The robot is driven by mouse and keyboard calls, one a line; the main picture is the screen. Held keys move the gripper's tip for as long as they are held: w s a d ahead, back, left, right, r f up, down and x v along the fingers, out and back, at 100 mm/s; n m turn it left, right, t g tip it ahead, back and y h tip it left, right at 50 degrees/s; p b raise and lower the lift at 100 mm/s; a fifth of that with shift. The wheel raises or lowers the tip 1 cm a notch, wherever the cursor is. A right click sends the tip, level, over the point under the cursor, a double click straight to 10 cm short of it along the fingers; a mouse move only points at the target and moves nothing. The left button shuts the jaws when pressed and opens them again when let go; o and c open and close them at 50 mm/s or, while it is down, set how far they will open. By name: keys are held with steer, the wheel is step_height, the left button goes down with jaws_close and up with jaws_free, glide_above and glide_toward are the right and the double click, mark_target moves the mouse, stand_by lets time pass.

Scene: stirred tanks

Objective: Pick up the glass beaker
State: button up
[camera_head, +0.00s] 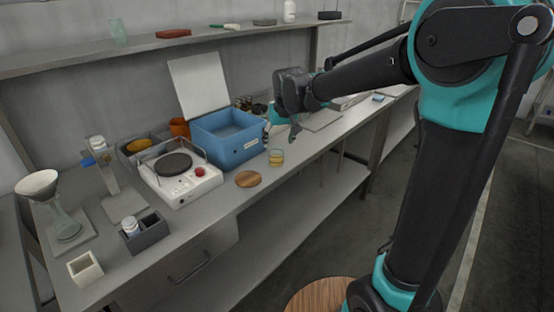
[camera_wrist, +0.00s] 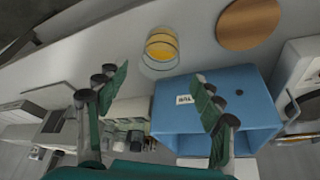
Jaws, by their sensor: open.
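A small glass beaker (camera_head: 276,157) with yellow-orange contents stands upright at the bench's front edge, right of a round wooden disc (camera_head: 248,179). In the wrist view the beaker (camera_wrist: 161,48) is at the top middle, beyond my fingertips and apart from them. My gripper (camera_head: 292,130) is above the bench, up and to the right of the beaker in the head view. Its two green-padded fingers (camera_wrist: 162,80) are spread wide in the wrist view, with nothing held between them.
A blue box (camera_head: 228,148) stands close behind the beaker. A white hotplate (camera_head: 180,177) is left of it. A greenish glass (camera_head: 118,32) stands on the shelf (camera_head: 215,38). The bench between disc and beaker is clear.

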mark_target(276, 153)
steer(key=shift+x, duration=4.2)
steer(key=shift+s, duration=0.1)
steer(key=c, duration=1.3)
